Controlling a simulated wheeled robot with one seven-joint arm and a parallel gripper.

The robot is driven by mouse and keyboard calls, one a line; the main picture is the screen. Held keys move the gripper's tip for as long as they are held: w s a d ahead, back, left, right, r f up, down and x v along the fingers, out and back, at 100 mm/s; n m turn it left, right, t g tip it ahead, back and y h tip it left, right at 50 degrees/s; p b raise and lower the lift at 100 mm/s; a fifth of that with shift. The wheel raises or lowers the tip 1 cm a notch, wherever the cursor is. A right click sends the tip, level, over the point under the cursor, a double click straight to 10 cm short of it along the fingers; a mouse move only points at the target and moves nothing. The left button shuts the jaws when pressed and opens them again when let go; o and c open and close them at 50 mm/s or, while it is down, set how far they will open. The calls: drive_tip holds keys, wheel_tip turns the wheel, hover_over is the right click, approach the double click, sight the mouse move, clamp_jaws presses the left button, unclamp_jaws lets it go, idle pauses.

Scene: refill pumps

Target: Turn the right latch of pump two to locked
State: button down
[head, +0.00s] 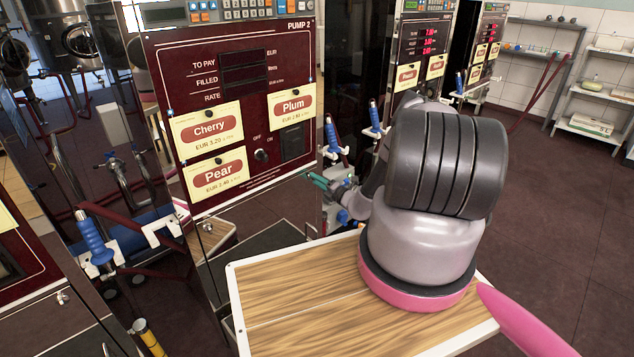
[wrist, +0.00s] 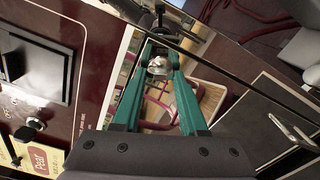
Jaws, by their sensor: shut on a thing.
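Pump two has a dark red front panel (head: 238,150) marked PUMP 2 in the head view. My gripper (head: 318,182) is at the panel's lower right edge, with green fingers. In the wrist view, my gripper (wrist: 159,62) is shut on the right latch (wrist: 158,67), a small silvery piece between the fingertips. Whether the latch is turned to locked cannot be told. My arm hides part of the area right of pump two.
Blue-handled nozzles (head: 91,240) hang on white holders left of the pump, with more (head: 331,137) to its right. A black knob (head: 261,155) is on the panel. A wooden-topped surface (head: 290,295) lies below my arm. Open floor (head: 560,190) lies at right.

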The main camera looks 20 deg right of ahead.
drive_tip(key=shift+m, duration=1.9)
drive_tip(key=shift+c, duration=2.2)
unclamp_jaws()
drive_tip(key=v, duration=1)
drive_tip(key=shift+s+d, duration=0.15)
drive_tip(key=shift+s, duration=0.2)
